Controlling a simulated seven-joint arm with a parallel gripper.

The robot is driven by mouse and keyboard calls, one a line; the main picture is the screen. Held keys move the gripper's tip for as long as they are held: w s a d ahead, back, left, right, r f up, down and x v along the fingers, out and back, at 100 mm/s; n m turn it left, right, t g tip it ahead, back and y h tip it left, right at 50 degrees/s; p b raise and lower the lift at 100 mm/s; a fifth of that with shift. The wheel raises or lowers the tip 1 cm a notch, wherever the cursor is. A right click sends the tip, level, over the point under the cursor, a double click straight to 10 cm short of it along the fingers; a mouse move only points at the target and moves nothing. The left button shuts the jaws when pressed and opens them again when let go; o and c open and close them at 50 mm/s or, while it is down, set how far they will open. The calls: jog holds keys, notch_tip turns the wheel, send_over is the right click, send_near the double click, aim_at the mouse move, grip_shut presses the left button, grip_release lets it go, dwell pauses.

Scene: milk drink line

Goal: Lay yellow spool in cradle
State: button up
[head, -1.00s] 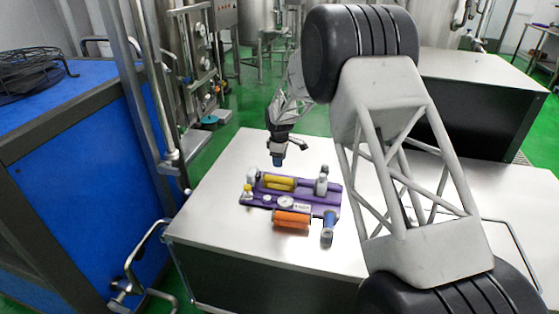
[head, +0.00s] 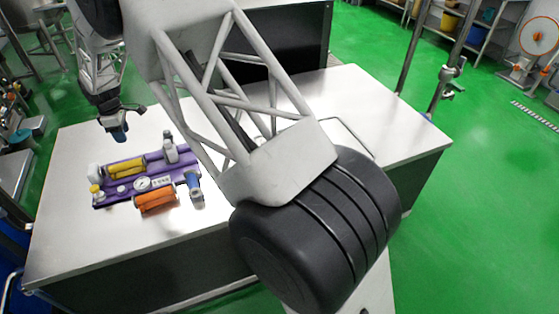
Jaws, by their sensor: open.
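The yellow spool (head: 126,167) lies on its side along the back of a purple tray (head: 183,167) on the steel table. It appears to rest in the tray's cradle, but its underside is hidden, so I cannot tell how it is seated. My gripper (head: 121,136) hangs just behind and above the yellow spool, pointing down, with blue tips. It is open, holds nothing and is apart from the spool.
An orange spool (head: 157,200) lies at the tray's front edge. A blue spool-like piece (head: 195,188) lies at its right. A grey bottle (head: 170,150) and a round gauge (head: 142,184) are on the tray. The steel table (head: 75,235) is bare in front.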

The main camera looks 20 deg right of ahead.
jog(key=s+d+r+m+t, duration=0.1)
jog(key=s+d+r+m, duration=0.7)
jog(key=s+d+r, duration=1.6)
jog(key=s+d+m, duration=0.3)
jog(key=s+d, duration=0.1)
jog(key=s, duration=0.6)
jog(key=s+d+f+m+t, duration=0.1)
jog(key=s+d+m, duration=0.2)
jog(key=s, duration=0.7)
jog(key=s+d+f+m, duration=0.1)
jog(key=s+d+m, duration=0.1)
jog(key=s+d, duration=0.5)
jog(key=s, duration=0.4)
jog(key=shift+m, duration=0.4)
